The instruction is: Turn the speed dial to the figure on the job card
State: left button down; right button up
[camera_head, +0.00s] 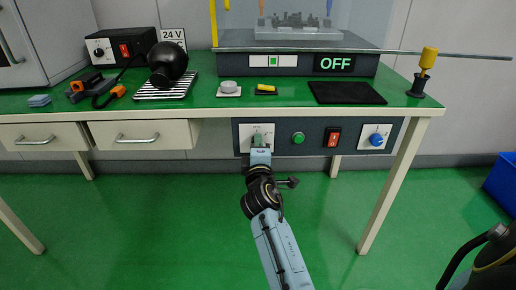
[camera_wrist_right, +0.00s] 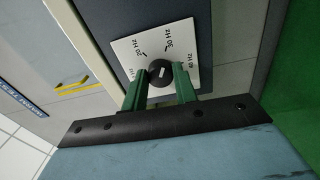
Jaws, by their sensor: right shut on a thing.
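The dial is a dark round knob (camera_wrist_right: 161,71) with a pale mark, on a white square plate (camera_wrist_right: 128,48) with printed Hz labels, turned in the right wrist view. My right gripper (camera_wrist_right: 158,82) has its green fingers on either side of the knob, shut on it. In the head view the gripper (camera_head: 259,140) is at the white plate (camera_head: 266,128) at the left end of the grey control panel and covers part of it. No job card with a speed figure can be made out. A white card (camera_head: 173,37) at the back reads 24 V. My left gripper is not in view.
The machine above shows OFF (camera_head: 335,63). A long rod (camera_head: 465,56) sticks out to the right. The green floor below is clear.

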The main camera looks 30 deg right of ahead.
jog(key=shift+f, duration=0.1)
jog(key=o, duration=1)
jog(key=shift+c, duration=0.2)
jog(key=shift+s+a, duration=0.1)
jog(key=v, duration=0.7)
jog(key=shift+s+a, duration=0.1)
jog(key=shift+s, duration=0.05)
